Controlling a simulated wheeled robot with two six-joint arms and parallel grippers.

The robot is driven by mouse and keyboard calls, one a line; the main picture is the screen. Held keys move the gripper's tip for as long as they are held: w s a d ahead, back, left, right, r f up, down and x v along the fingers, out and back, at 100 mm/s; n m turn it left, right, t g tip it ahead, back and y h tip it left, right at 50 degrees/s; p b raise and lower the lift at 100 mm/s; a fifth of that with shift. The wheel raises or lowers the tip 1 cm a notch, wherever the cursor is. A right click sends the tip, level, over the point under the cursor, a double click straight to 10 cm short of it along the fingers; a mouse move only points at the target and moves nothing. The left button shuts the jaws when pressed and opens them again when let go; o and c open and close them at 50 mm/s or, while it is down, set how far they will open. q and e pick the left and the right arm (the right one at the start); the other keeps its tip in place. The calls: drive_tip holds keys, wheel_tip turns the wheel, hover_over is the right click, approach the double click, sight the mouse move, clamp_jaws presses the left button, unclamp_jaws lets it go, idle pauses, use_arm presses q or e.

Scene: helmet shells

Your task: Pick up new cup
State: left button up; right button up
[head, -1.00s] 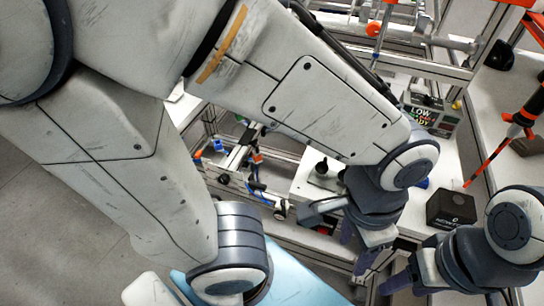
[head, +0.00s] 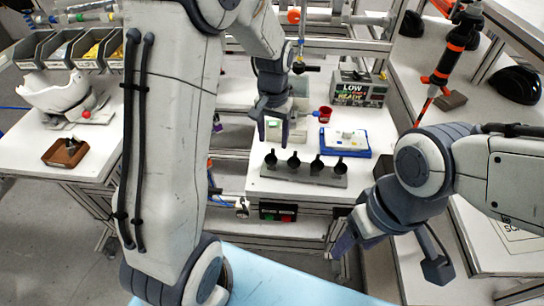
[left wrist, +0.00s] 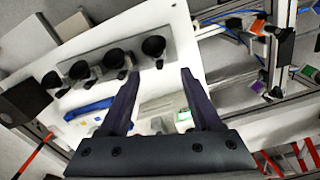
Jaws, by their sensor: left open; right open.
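Several black cups stand in a row on a grey holder (head: 310,176) at the front of the white work surface; one is the left-end black cup (head: 271,158). In the left wrist view the row crosses the top, with the right-end cup (left wrist: 154,46) just beyond the fingertips. My left gripper (head: 273,132) is open and empty, behind the left part of the row in the head view; it also shows in the left wrist view (left wrist: 158,80). My right gripper (head: 350,240) is open and empty at lower right.
A blue-and-white tray (head: 345,142) lies behind the holder. A white helmet shell (head: 58,95) and bins stand on the left table. A black-and-orange tool (head: 452,55) rises at right.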

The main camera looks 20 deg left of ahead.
sight(273, 150)
use_arm(q)
wheel_tip(273, 150, down, 6)
drive_tip(key=shift+s+r+p, duration=0.15)
drive_tip(key=shift+p, duration=0.8)
drive_tip(key=shift+f, duration=0.25)
clamp_jaws()
